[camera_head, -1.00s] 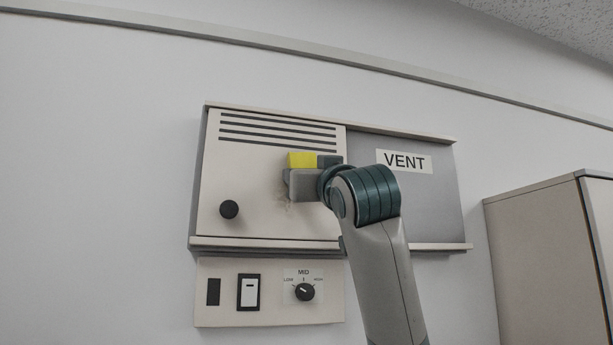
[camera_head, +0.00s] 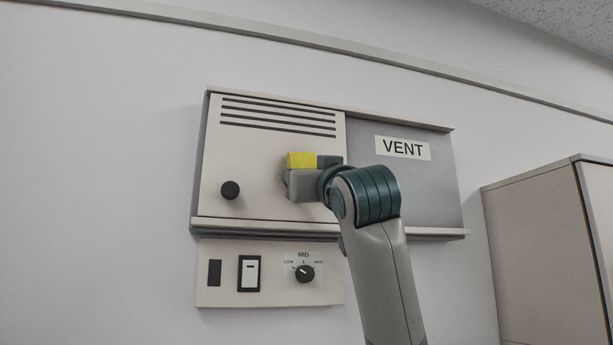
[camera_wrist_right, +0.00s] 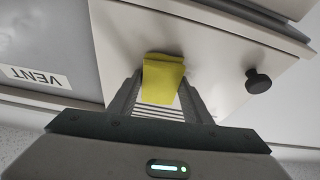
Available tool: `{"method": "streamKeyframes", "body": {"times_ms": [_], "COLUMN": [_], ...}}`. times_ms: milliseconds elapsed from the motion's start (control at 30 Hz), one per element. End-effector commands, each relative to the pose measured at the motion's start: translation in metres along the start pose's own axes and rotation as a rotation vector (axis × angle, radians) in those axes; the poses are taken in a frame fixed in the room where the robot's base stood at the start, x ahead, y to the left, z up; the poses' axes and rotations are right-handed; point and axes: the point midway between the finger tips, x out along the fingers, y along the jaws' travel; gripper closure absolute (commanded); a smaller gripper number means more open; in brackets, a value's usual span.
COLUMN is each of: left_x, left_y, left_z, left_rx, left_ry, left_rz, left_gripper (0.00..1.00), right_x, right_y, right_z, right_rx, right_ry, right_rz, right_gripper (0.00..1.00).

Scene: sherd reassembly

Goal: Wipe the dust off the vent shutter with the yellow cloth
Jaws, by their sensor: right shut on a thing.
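The vent shutter (camera_head: 265,155) is a cream panel with dark slots along its top and a black round knob (camera_head: 230,190) at lower left. My right gripper (camera_head: 300,180) is in front of the shutter's right half and is shut on the yellow cloth (camera_head: 302,160). In the right wrist view the cloth (camera_wrist_right: 163,75) sits between the two fingers, at the shutter face; I cannot tell how firmly it touches. A faint brownish dust trace (camera_head: 284,179) shows just left of the gripper. The gripper hides the shutter behind it. My left gripper is not in view.
A grey panel right of the shutter carries a VENT label (camera_head: 403,148). A ledge runs beneath the shutter. Below is a control plate (camera_head: 222,297) with a switch (camera_head: 249,273) and a dial (camera_head: 304,273). A cabinet (camera_head: 535,240) stands at the right. The wall at left is clear.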

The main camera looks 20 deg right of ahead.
Motion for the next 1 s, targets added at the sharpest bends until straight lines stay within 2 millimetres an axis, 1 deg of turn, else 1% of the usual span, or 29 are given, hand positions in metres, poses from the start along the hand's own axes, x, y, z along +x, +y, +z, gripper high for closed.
{"method": "streamKeyframes", "body": {"times_ms": [33, 200, 667, 1000], "left_x": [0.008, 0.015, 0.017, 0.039], "left_y": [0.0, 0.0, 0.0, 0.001], "left_z": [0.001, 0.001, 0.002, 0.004], "left_rx": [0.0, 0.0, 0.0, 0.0], "left_ry": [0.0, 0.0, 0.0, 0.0], "left_rz": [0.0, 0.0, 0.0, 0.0], "left_gripper": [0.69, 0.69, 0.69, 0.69], "right_x": [-0.003, -0.006, -0.006, -0.016], "right_y": [-0.001, -0.002, -0.002, -0.004], "right_z": [0.008, 0.015, 0.017, 0.039], "right_rx": [0.0, 0.0, 0.0, 0.0], "right_ry": [-0.001, -0.001, -0.001, -0.002], "right_rz": [0.0, 0.0, 0.0, 0.0], "right_gripper": [0.73, 0.73, 0.73, 0.73]}}
